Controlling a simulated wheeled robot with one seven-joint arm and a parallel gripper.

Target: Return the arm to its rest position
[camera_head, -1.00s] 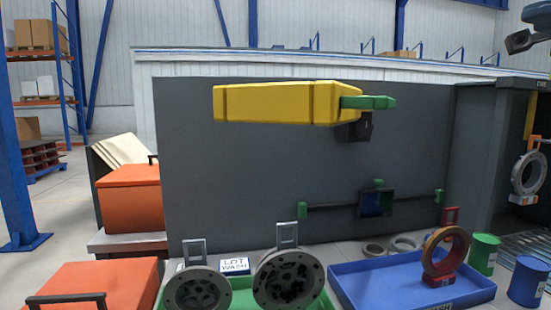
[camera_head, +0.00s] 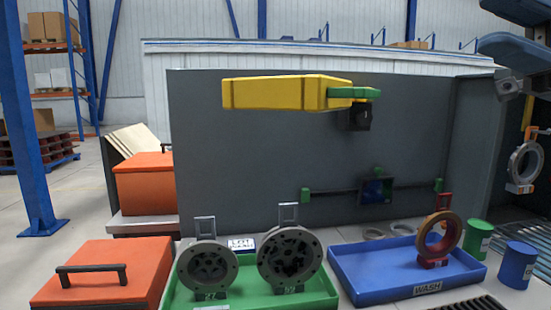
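Part of my arm, dark blue-grey, shows at the upper right edge, folded high above the work area. No fingertips can be made out, so my gripper is not seen. A grey ring part (camera_head: 513,165) hangs upright from an orange hanger (camera_head: 528,118) below my arm at the right. An orange-brown ring (camera_head: 427,243) stands on a red holder in the blue wash tray (camera_head: 400,292). Two grey flanged parts, the left one (camera_head: 187,271) and the right one (camera_head: 268,268), stand upright in the green tray (camera_head: 325,298).
An orange lidded box (camera_head: 125,285) with a black handle is at front left; another orange box (camera_head: 143,190) is behind it. A green can (camera_head: 478,237) and a blue can (camera_head: 516,265) stand at right. A yellow block (camera_head: 280,94) projects before the grey wall (camera_head: 260,160).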

